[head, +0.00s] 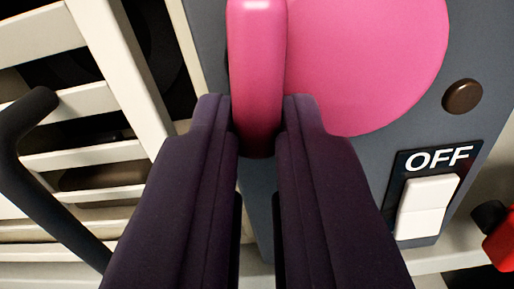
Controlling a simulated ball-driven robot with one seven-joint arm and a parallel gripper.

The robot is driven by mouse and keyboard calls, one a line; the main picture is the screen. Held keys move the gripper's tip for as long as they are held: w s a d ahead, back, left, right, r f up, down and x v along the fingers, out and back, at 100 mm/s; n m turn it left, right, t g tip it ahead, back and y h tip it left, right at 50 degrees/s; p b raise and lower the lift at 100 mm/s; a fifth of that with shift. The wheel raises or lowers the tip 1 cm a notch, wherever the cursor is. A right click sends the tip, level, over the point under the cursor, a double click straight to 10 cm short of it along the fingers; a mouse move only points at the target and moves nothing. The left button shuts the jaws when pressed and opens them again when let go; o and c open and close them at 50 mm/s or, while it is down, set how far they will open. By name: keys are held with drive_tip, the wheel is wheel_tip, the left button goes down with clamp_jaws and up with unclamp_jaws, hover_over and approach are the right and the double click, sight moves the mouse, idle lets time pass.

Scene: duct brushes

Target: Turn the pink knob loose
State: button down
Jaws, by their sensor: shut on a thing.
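The pink knob (365,62) has a large round disc on a grey panel and a raised pink grip bar (257,65) standing upright in the picture. My gripper (259,128) comes from below, with its two dark purple fingers on either side of the bar's lower end. It is shut on the bar. The fingers hide part of the disc's lower left edge.
The grey panel (225,40) carries a brown round button (462,96) and a white switch (427,207) marked OFF at the right. A cream slatted grille (85,155) and a dark bent handle (45,190) lie at the left. A red object (501,243) shows at the right edge.

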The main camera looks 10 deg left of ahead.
drive_tip(key=shift+d+f+n, duration=0.1)
drive_tip(key=shift+f+n, duration=0.15)
drive_tip(key=shift+n, duration=0.35)
drive_tip(key=shift+r+b, duration=0.1)
drive_tip(key=shift+b, duration=0.25)
drive_tip(key=c, duration=1.1)
unclamp_jaws()
drive_tip(key=shift+r, duration=0.1)
drive_tip(key=shift+c, duration=0.2)
drive_tip(key=s+b, duration=0.3)
drive_tip(key=s, duration=0.4)
drive_tip(key=shift+s, duration=0.4)
